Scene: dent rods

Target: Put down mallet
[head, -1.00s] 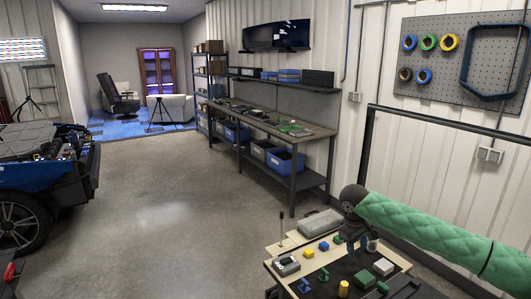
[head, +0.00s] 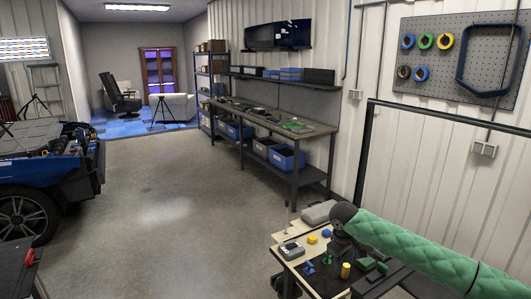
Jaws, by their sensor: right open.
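My right arm comes in from the right in a green padded sleeve. Its dark gripper (head: 345,250) is over the small work table (head: 288,239) at the lower right, open, with the fingers small and partly lost against the dark mat. I cannot make out the mallet clearly; the arm hides part of the table top. My left gripper is not in view.
On the table are a grey device (head: 291,250), yellow block (head: 312,240), blue block (head: 326,233), yellow cylinder (head: 346,270), green pieces (head: 365,264) and a grey case (head: 318,213). A long workbench (head: 270,131) stands behind. The floor at left centre is clear.

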